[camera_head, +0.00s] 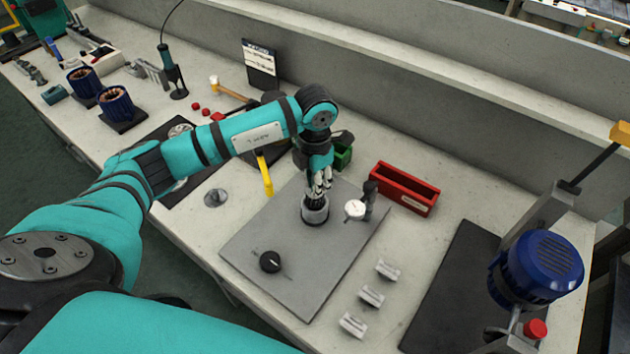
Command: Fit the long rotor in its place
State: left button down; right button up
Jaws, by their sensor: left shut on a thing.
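My left gripper (318,187) points down over the grey plate (285,275) near the middle of the bench. It is shut on a dark part at the mouth of a grey round piece (315,216) that stands on the plate. The fingers hide most of the held part, so I cannot tell for sure whether it is the long rotor or how deep it sits. Two blue housings with copper windings (116,104) stand on dark pads at the left; the other is farther back (82,80). My right gripper is not in view.
A dial gauge (356,209) stands close right of the grey piece. A black knob (270,261) is on the plate. A red bin (404,188), grey blocks (371,296) and a blue motor (540,268) are to the right. A yellow-handled tool (265,173) lies under my left arm.

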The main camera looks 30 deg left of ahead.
pick_arm(q)
jog(key=shift+f, duration=0.25)
jog(key=c, duration=1.2)
grip_release()
jog(key=o, duration=0.3)
jog(key=shift+r+p, duration=1.35)
jog(key=shift+r, duration=1.15)
jog(key=shift+f, duration=0.1)
